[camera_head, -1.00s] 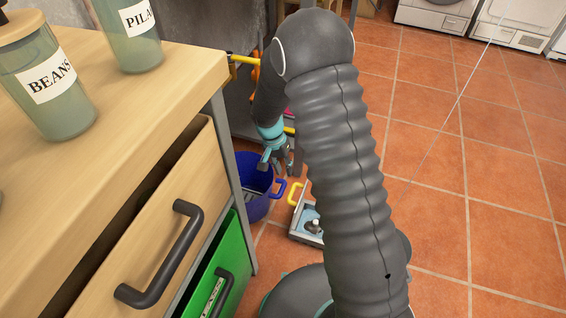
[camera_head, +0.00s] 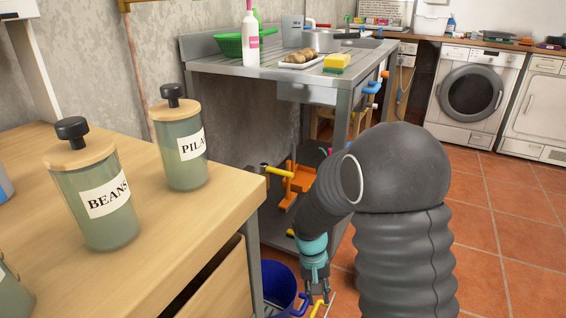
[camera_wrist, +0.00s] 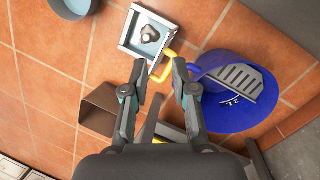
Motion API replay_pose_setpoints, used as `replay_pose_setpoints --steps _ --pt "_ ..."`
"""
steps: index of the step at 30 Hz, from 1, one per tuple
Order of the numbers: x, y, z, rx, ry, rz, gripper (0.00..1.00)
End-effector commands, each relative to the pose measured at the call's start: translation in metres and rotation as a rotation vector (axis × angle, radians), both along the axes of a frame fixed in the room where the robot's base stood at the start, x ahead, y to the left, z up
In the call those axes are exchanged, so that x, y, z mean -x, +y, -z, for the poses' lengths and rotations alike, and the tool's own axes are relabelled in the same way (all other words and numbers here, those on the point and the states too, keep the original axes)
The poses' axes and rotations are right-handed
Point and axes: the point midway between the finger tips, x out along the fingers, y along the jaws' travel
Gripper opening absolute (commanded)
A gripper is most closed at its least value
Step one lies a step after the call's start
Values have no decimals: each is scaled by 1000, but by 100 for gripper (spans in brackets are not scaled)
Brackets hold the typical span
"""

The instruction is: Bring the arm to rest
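My arm (camera_head: 405,245) is bent, with its ribbed dark grey sleeve at the lower right of the head view. Its forearm reaches down and left, past the counter's end. My gripper (camera_head: 318,297) points down near the blue bucket's right side. In the wrist view my gripper (camera_wrist: 160,75) has its two fingers apart with nothing between them. Beyond the fingertips, the floor and a yellow handle show.
The blue bucket (camera_wrist: 227,115) holds a grey slotted piece. A pale tray (camera_wrist: 127,40) with a yellow handle lies beside it. A wooden counter (camera_head: 150,240) with jars (camera_head: 105,205) stands left. A steel sink table (camera_head: 270,70) stands behind. Tiled floor (camera_head: 515,235) is clear at right.

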Motion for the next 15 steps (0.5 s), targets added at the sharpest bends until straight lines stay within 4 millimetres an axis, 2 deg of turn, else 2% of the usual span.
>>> replay_pose_setpoints --steps 1,6,15 --pt "6 -3 -17 -14 -15 -14 27" --pt "31 -12 -65 -58 -65 -63 27" --pt "78 -28 -135 -116 -188 -111 27"
